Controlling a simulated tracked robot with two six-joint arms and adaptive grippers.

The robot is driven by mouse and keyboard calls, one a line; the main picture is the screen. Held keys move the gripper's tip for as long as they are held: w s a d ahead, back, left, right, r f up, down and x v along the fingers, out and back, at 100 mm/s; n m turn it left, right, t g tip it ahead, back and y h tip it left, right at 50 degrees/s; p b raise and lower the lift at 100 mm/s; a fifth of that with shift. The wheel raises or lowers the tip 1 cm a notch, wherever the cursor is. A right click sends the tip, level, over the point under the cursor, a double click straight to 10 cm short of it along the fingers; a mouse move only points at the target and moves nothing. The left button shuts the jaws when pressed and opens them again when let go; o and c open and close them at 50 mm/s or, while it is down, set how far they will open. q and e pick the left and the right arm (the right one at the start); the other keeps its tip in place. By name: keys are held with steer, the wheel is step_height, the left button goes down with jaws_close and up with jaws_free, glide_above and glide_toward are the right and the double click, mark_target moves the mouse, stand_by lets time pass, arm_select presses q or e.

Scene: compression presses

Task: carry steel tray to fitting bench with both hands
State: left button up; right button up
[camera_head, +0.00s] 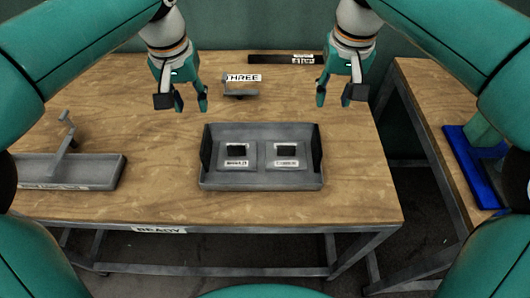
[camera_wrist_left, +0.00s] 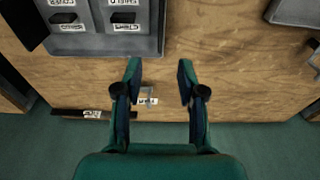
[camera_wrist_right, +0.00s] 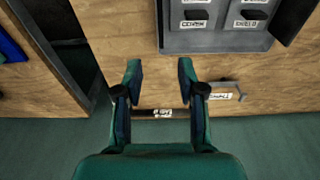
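The grey steel tray (camera_head: 260,184) lies flat on the wooden bench, in the middle of the head view. It has raised walls and dark side ends, and holds two square blocks with dark tops and white labels. Its edge also shows in the left wrist view (camera_wrist_left: 110,47) and the right wrist view (camera_wrist_right: 215,45). My left gripper (camera_head: 184,105) is open and empty above the bench, behind and left of the tray. My right gripper (camera_head: 336,100) is open and empty, behind and right of the tray. Neither touches it. I cannot tell which surface is the fitting bench.
A flatter grey tray (camera_head: 100,170) with an upright bracket is at the bench's left. A "THREE" sign (camera_head: 243,78) on a small stand and a dark labelled bar (camera_head: 285,59) are behind. A "READY" label marks the front edge. A second wooden bench (camera_head: 425,95) at right holds a blue object (camera_head: 470,170).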

mark_target(204, 139)
arm_select(q)
steer(key=f, duration=0.5)
steer(key=w+f, duration=0.1)
steer(key=f, duration=0.5)
steer(key=w+f, duration=0.1)
steer(key=f, duration=0.4)
steer(key=shift+f, duration=0.4)
arm_select(e)
steer(key=f, duration=0.5)
steer(key=w+f, duration=0.1)
steer(key=f, duration=0.5)
steer(key=w+f, duration=0.1)
steer(key=f, duration=0.4)
steer(key=shift+f, duration=0.4)
arm_select(q)
jaws_close()
arm_select(e)
jaws_close()
arm_select(q)
steer(key=shift+r, duration=0.1)
arm_select(e)
steer(key=shift+w+r, duration=0.1)
